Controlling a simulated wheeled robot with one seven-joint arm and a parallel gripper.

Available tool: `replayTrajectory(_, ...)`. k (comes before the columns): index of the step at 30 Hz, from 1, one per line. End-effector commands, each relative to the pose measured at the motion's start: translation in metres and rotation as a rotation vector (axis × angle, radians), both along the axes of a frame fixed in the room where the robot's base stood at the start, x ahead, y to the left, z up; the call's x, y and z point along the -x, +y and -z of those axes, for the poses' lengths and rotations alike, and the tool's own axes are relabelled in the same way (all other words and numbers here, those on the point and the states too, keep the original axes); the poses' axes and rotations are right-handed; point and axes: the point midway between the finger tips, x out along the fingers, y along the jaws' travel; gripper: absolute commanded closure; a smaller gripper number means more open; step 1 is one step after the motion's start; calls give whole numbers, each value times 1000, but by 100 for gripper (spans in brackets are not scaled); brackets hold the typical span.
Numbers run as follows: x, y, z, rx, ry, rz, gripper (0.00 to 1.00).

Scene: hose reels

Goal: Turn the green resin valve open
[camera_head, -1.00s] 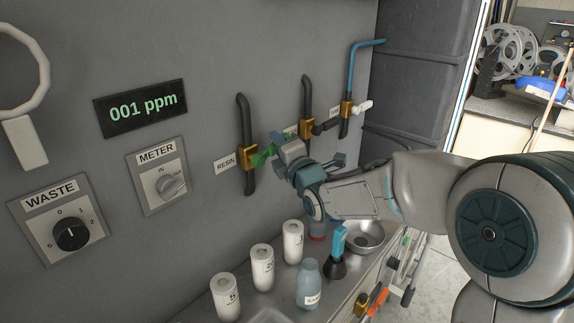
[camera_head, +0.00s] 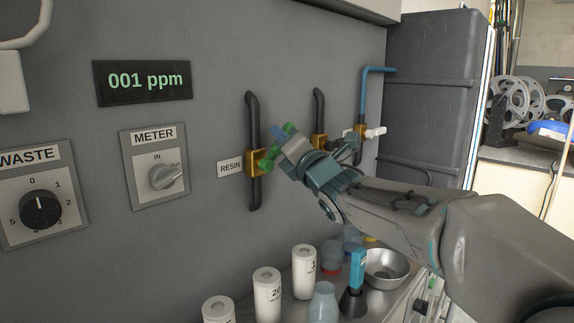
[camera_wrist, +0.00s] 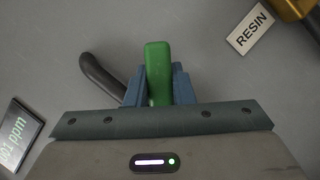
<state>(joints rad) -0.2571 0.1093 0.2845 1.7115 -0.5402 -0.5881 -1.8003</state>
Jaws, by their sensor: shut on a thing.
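The handle slants up and to the right from the body. My gripper (camera_head: 284,138) is shut on the handle's outer part. In the wrist view, the green handle (camera_wrist: 158,62) stands between the two blue fingers of my gripper (camera_wrist: 158,86). My fingers hide part of the handle in the head view.
A second dark pipe with a brass valve (camera_head: 318,140) stands to the right, behind my gripper. A blue pipe (camera_head: 362,95) with a white-handled valve is farther right. White bottles (camera_head: 267,295) and a metal bowl (camera_head: 387,268) stand on the counter below.

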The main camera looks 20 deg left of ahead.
Motion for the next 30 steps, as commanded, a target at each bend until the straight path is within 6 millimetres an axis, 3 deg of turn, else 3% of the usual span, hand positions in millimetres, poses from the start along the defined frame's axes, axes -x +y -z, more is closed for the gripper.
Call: replayTrajectory(30, 42, 20, -22, 316, -670, -2, 100)
